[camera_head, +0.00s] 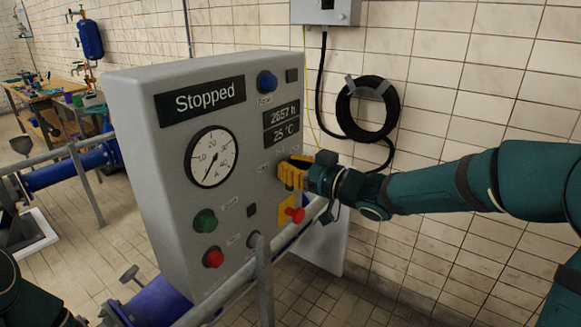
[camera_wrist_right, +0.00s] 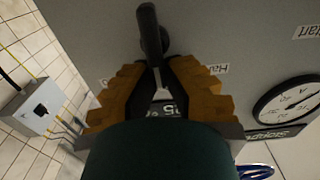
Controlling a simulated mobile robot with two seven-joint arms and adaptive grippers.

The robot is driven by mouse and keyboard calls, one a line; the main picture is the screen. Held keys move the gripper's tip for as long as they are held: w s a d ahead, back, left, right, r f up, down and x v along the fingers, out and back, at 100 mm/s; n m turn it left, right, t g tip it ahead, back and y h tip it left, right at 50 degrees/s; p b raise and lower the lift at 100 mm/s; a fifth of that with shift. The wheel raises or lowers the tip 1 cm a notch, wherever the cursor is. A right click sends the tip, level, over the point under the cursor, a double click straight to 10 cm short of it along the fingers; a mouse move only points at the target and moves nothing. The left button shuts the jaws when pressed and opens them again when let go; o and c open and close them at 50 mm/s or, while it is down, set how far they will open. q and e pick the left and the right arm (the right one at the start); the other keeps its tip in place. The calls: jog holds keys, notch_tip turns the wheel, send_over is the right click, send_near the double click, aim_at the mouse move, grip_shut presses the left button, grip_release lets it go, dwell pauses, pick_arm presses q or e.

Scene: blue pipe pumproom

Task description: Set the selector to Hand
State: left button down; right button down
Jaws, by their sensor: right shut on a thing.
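The grey control panel (camera_head: 150,120) stands in front of me. My right gripper (camera_head: 288,174), with yellow fingers, is at the right part of its face, below the "25 °C" display. In the right wrist view, the dark selector handle (camera_wrist_right: 151,32) stands out from the panel between the tips of my right gripper (camera_wrist_right: 158,66). The fingers are shut on it. A small label (camera_wrist_right: 217,69) beside it is partly readable and seems to say "Hand". The fingers largely hide the selector in the head view, so I cannot tell its exact setting. My left gripper is out of view.
The panel has a "Stopped" display (camera_head: 202,100), a gauge (camera_head: 211,157), a blue button (camera_head: 267,82), a green button (camera_head: 205,220), a red button (camera_head: 213,257) and a red emergency stop (camera_head: 296,214) close below my right gripper. A grey rail (camera_head: 235,284) runs in front.

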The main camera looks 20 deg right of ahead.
jog(key=shift+s+a+f+n+b, duration=0.15)
jog(key=shift+s+a+n+b, duration=0.1)
jog(key=shift+n+b, duration=1.05)
jog(key=shift+s+a+f+n+b, duration=0.1)
jog(key=shift+a+n+b, duration=0.2)
jog(key=shift+n+b, duration=0.95)
jog(key=shift+s+a+f+n+b, duration=0.2)
jog(key=shift+n+b, duration=0.65)
jog(key=shift+n, duration=0.8)
jog(key=shift+r, duration=0.1)
jog(key=c, duration=1)
grip_release()
jog(key=shift+a, duration=0.1)
jog(key=v, duration=1.2)
